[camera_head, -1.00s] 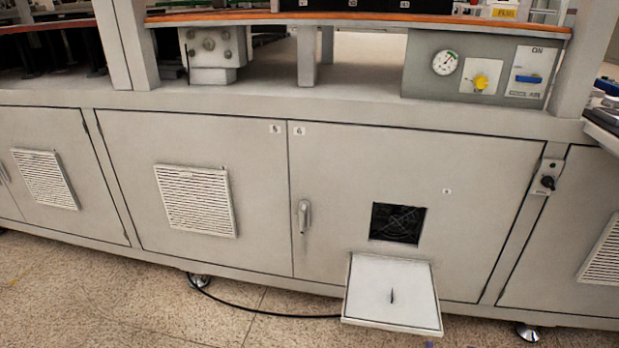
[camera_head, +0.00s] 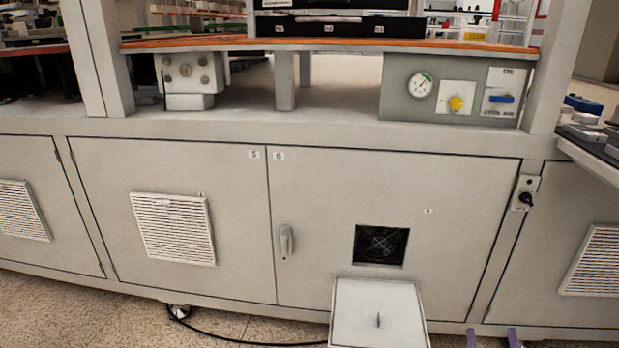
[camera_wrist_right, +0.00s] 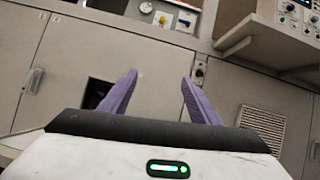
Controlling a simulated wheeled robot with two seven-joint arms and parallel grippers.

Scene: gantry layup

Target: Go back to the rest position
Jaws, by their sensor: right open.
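My right gripper (camera_head: 491,339) shows at the bottom edge of the head view as two purple fingertips, apart from each other. In the right wrist view its purple fingers (camera_wrist_right: 158,97) are spread with nothing between them. They point toward the grey cabinet front (camera_head: 350,190) and touch nothing that I can see. My left gripper is in neither view.
A hinged flap (camera_head: 378,315) sticks out below a square fan opening (camera_head: 381,245) in the cabinet door. A door handle (camera_head: 287,241) and a vent grille (camera_head: 173,228) are on the front. A black cable (camera_head: 235,338) lies on the floor. A side table (camera_head: 600,140) stands at right.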

